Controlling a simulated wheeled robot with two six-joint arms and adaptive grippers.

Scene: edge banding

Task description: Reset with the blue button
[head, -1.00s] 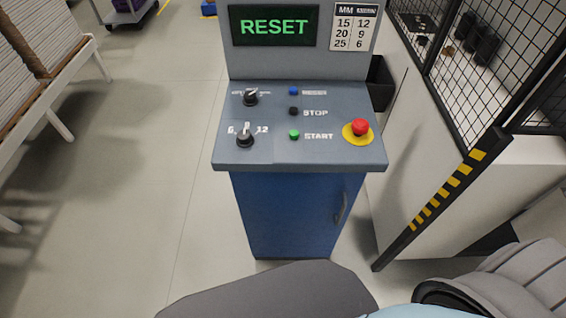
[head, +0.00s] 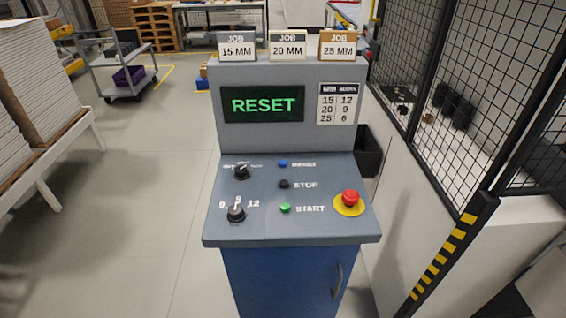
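The control console (head: 290,228) stands in front of me in the head view, a grey sloped panel on a blue cabinet. The small blue button (head: 283,164) is near the top middle of the panel. Below it are the black STOP button (head: 284,184) and the green START button (head: 285,208). A red emergency button (head: 350,197) on a yellow disc is at the right. Two black knobs are at the left, the upper knob (head: 241,171) and the lower knob (head: 236,210). The display (head: 264,104) reads RESET in green. Neither gripper is in view.
Job cards for 15, 20 and 25 MM (head: 288,47) stand on top of the console. A mesh fence (head: 470,90) with a striped post (head: 440,255) is close on the right. A rack of stacked boards (head: 40,110) is at the left. Floor is clear left of the console.

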